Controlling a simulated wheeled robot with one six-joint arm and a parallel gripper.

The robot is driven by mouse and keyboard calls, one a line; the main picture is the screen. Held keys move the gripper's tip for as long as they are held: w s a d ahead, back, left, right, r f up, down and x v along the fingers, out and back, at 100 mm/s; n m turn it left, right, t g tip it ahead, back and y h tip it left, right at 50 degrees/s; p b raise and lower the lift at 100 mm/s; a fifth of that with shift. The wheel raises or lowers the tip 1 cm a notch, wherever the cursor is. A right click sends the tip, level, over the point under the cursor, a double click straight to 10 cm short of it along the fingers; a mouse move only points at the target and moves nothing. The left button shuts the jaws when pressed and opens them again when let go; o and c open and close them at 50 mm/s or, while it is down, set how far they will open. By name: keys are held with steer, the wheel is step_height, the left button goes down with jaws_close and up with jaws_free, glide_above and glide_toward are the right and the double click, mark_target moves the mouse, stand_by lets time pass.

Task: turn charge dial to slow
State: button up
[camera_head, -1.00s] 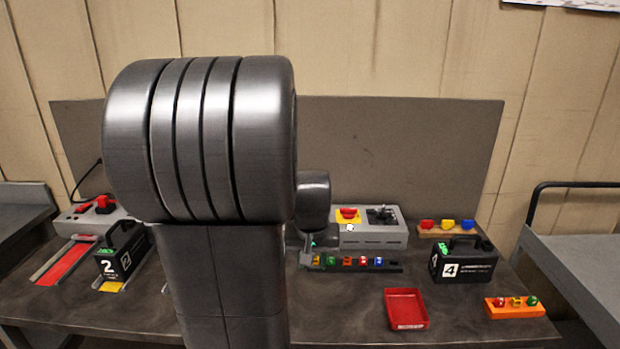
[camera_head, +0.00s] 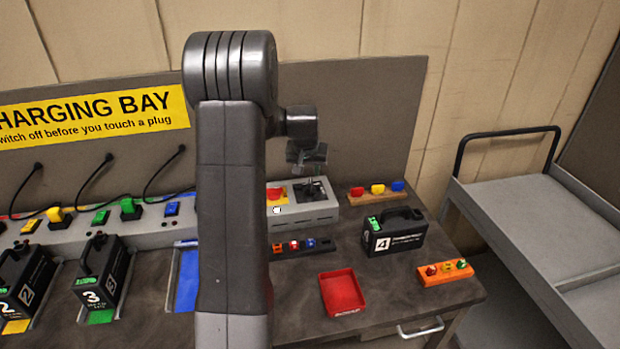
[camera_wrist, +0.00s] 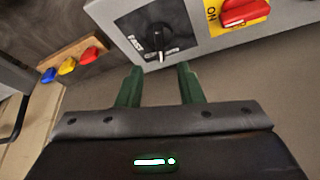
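In the head view my gripper (camera_head: 308,160) hangs above the box near the dial.
A red switch (camera_wrist: 243,10) on a yellow plate sits beside the dial. A wooden rack (camera_head: 372,198) with coloured knobs stands right of the box. Battery 4 (camera_head: 398,243), a red tray (camera_head: 362,290) and an orange rack (camera_head: 447,281) are in front. A trolley (camera_head: 520,190) stands at right.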

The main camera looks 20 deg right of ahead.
mark_target(310, 183)
steer(key=shift+p+x, duration=0.75)
steer(key=shift+x, duration=2.8)
jaws_close()
